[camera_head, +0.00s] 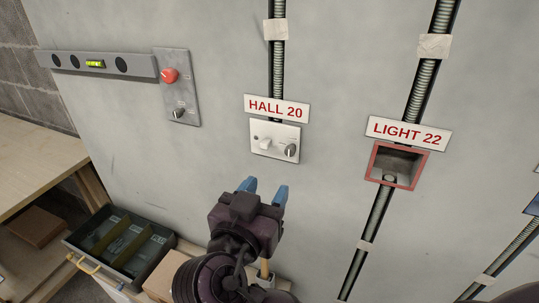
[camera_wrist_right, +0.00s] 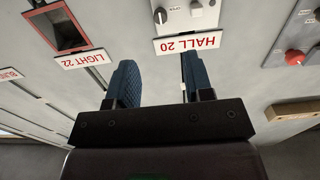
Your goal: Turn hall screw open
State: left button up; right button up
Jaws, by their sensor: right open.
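The hall screw (camera_head: 290,150) is a small grey knob on the right of a white wall plate (camera_head: 275,131), under the HALL 20 label (camera_head: 277,108). A white switch (camera_head: 265,143) sits to its left. In the wrist view, upside down, the knob (camera_wrist_right: 160,16) shows at the top edge by small lettering that seems to read OPEN. The label (camera_wrist_right: 188,43) also shows there. My right gripper (camera_head: 264,188) has blue fingers, open and empty, below the plate and apart from it. Its fingers (camera_wrist_right: 155,85) stand apart in the wrist view. My left gripper is out of view.
A grey plate with a red button (camera_head: 169,75) and a spirit level (camera_head: 95,64) are at left. A red-framed box (camera_head: 399,165) under the LIGHT 22 label (camera_head: 408,132) is at right. A tray (camera_head: 118,247) stands low left. Conduits run along the wall.

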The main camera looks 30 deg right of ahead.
aim_at(289, 153)
jog(key=x, duration=0.9)
jog(key=shift+w+d+p, duration=0.25)
jog(key=shift+w+p, duration=0.05)
jog(key=shift+w, duration=0.05)
jog(key=shift+w+d, duration=0.25)
jog(key=shift+d, duration=0.1)
jog(key=shift+c, duration=0.4)
